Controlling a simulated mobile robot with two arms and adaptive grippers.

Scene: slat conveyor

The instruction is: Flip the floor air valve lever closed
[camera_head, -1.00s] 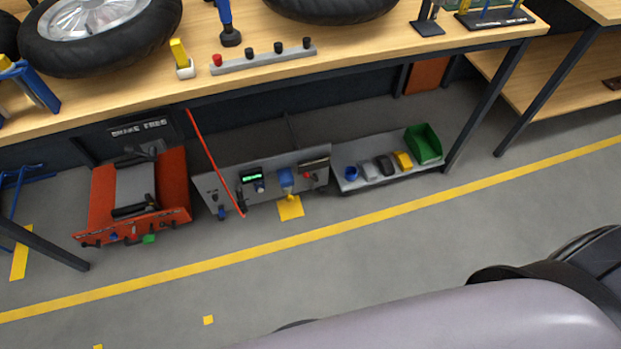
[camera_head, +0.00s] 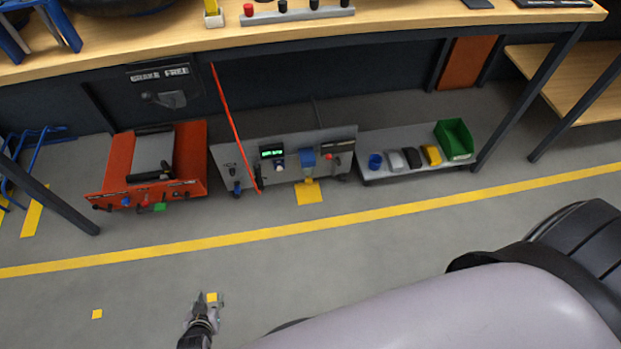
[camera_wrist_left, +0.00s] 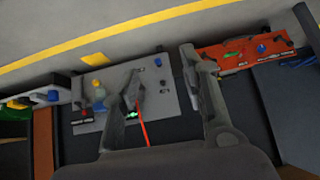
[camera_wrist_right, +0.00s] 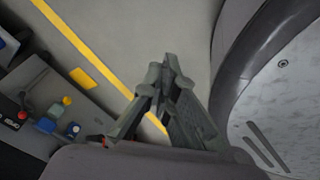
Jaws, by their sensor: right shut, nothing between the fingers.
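The grey floor panel (camera_head: 225,160) stands under the bench. On it is a blue valve body (camera_head: 307,158) with a small yellow lever (camera_head: 308,181) sticking out toward the floor patch. The blue body (camera_wrist_left: 98,107) and yellow tip also show in the left wrist view, and the yellow knob (camera_wrist_right: 67,101) shows in the right wrist view. My left gripper (camera_head: 207,299) is over the floor in front of the panel, clear of the lever. In the left wrist view its fingers (camera_wrist_left: 163,65) are apart and empty. My right gripper (camera_wrist_right: 166,62) is shut and empty, away from the panel.
A red-orange unit (camera_head: 118,168) stands left of the panel. A grey tray (camera_head: 395,172) with small parts and a green bin (camera_head: 454,139) is to its right. The bench top (camera_head: 420,22) overhangs; floor in front is open.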

